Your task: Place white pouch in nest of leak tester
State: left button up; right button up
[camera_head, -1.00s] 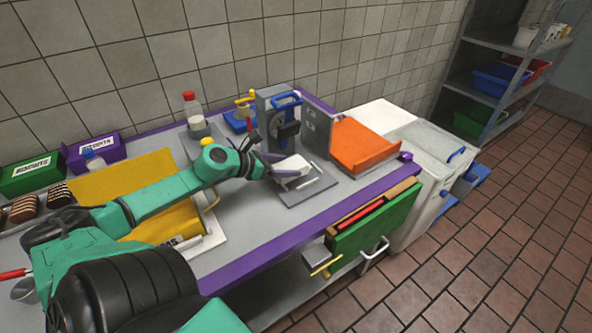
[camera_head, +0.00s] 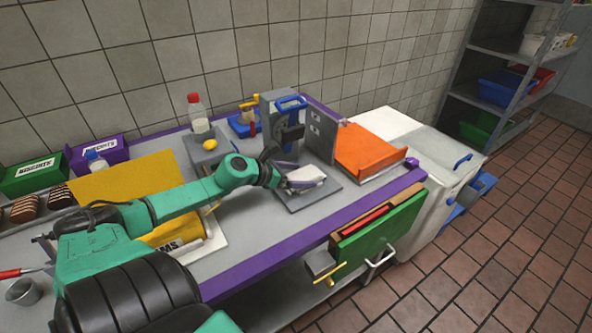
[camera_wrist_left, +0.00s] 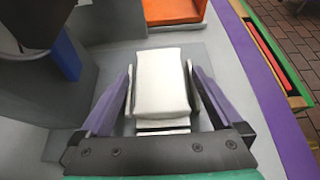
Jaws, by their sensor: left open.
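The white pouch (camera_head: 306,175) lies on the grey base plate (camera_head: 322,194) of the leak tester (camera_head: 283,118), in front of its upright. In the left wrist view the pouch (camera_wrist_left: 161,82) is a white padded block lying on lighter pieces, which I take to be the nest (camera_wrist_left: 163,128). My left gripper (camera_head: 300,184) is open around it; in the left wrist view its purple fingers (camera_wrist_left: 162,95) stand on both sides of the pouch, with narrow gaps. Whether the pouch is fully seated I cannot tell. My right gripper is out of view.
A grey panel (camera_head: 321,137) and an orange tray (camera_head: 366,150) stand right of the tester. A bottle (camera_head: 198,114) and a yellow object (camera_head: 210,145) are behind my left arm. The purple table edge (camera_head: 290,249) runs along the front.

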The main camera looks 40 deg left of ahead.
pick_arm(q)
jog(key=shift+s+r, duration=0.25)
jog(key=shift+s, duration=0.15)
jog(key=p+v, duration=0.2)
jog(key=v, duration=0.9)
jog(key=shift+p, duration=0.3)
jog(key=shift+a, duration=0.15)
